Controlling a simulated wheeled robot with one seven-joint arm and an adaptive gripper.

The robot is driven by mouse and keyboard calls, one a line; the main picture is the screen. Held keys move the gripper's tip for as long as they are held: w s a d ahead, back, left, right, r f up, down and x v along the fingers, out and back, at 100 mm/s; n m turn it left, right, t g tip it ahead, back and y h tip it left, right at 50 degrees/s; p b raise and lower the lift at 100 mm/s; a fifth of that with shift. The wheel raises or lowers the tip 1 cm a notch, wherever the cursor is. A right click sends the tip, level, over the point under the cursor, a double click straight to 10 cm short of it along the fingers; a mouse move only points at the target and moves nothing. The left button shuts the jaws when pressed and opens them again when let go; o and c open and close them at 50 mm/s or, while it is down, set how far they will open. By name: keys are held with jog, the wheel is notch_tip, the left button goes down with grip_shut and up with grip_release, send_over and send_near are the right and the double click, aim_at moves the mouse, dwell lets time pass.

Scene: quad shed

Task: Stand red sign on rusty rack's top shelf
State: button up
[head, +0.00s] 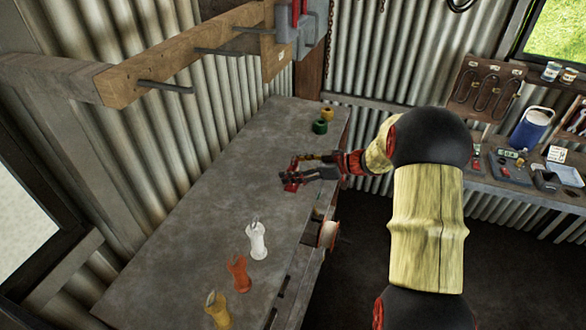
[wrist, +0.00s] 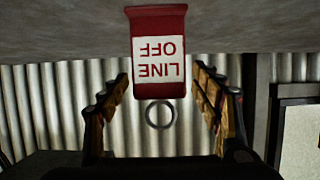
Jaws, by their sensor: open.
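The red sign (wrist: 160,50) has a white panel reading "LINE OFF", upside down in the wrist view. It is against the grey bench top, which is at the top of that view. In the head view the small red sign (head: 291,187) is on the bench near its right edge, partly hidden by my fingers. My gripper (wrist: 161,82) is open, with one finger on each side of the sign and a visible gap on both sides. In the head view my gripper (head: 288,171) reaches in from the right, low over the bench. I cannot make out a rusty rack.
White (head: 257,240), orange (head: 239,274) and yellow (head: 217,310) fittings stand along the near bench. Green (head: 320,126) and yellow (head: 327,114) rolls sit at the far end. A pegged wooden rail (head: 170,65) overhangs the left. The bench middle is clear.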

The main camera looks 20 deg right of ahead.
jog(key=shift+s+d+r, duration=0.1)
jog(key=shift+d+r, duration=0.05)
jog(key=shift+r, duration=0.05)
jog(key=b+v, duration=0.2)
jog(key=v, duration=0.9)
jog(key=s+a+r+m+g+h, duration=0.1)
jog(key=s+a+r+g, duration=0.15)
jog(key=s+a, duration=0.5)
jog(key=s+a+r+m+g+h, duration=0.1)
jog(key=s+a+r+m+g, duration=0.2)
jog(key=a, duration=0.7)
jog(key=s+a+m+t+h, duration=0.1)
jog(key=s+m+h, duration=0.1)
jog(key=s, duration=0.7)
jog(key=s+a+r+m+h, duration=0.1)
jog(key=s+a+m+h, duration=0.1)
jog(key=s+h, duration=0.3)
jog(key=s+m, duration=0.1)
jog(key=s, duration=0.3)
jog(key=shift+s+r+t, duration=0.15)
jog(key=shift+s+t, duration=0.05)
jog(key=shift+t, duration=0.15)
jog(key=shift+a, duration=0.1)
